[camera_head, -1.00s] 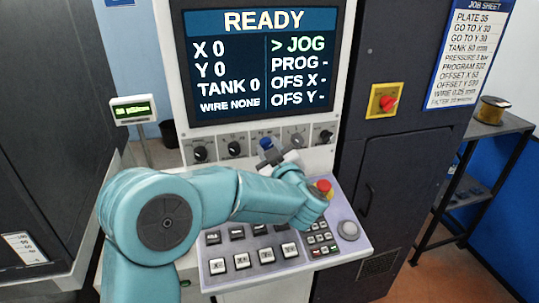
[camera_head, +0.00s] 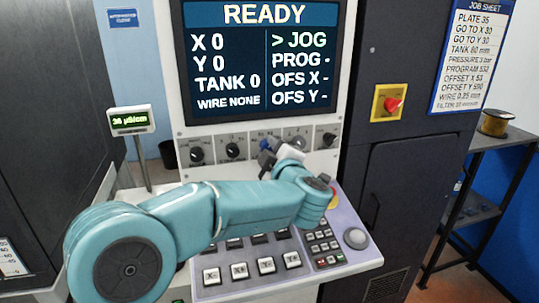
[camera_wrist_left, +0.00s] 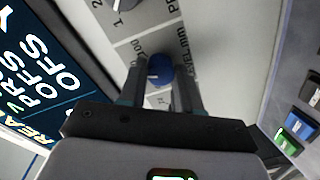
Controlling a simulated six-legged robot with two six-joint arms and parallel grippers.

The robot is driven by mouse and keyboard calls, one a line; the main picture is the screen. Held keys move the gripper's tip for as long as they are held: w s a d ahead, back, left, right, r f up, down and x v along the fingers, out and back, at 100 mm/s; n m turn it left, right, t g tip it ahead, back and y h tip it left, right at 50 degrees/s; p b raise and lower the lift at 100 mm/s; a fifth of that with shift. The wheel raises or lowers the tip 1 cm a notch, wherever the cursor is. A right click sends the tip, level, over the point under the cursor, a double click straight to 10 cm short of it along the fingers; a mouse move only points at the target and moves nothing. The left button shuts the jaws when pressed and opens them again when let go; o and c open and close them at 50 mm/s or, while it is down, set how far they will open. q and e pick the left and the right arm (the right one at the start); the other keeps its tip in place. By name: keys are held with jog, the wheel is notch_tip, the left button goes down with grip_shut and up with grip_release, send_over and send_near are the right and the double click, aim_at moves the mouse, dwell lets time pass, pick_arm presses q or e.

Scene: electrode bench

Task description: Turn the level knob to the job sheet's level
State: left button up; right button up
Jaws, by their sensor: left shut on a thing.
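The level knob (camera_wrist_left: 160,69) is blue with a small light mark. It sits on the grey panel between the two fingers of my left gripper (camera_wrist_left: 160,84) in the left wrist view, with "LEVEL mm" lettering beside it. In the head view my left gripper (camera_head: 270,153) is at the knob row under the screen, shut on the blue knob (camera_head: 265,144), which is partly hidden. The job sheet (camera_head: 471,55) at the upper right shows a line "TANK 60 mm". The screen (camera_head: 262,55) reads READY, TANK 0. My right gripper is not in view.
My left arm passes over the sloping keypad (camera_head: 352,258). A red switch on a yellow plate (camera_head: 389,103) is on the dark cabinet at right. A small green-lit display (camera_head: 130,121) stands at left.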

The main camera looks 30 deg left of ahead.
pick_arm(q)
jog(key=shift+w+d+f, duration=0.1)
jog(key=shift+f, duration=0.05)
jog(key=o, duration=1.1)
jog(key=shift+c, duration=0.2)
jog(key=shift+w, duration=0.15)
jog(key=shift+s+d, duration=0.1)
jog(key=shift+s, duration=0.2)
jog(key=b+v, duration=0.3)
jog(key=v, duration=1.3)
jog(key=shift+w, duration=0.15)
jog(key=shift+f, duration=0.1)
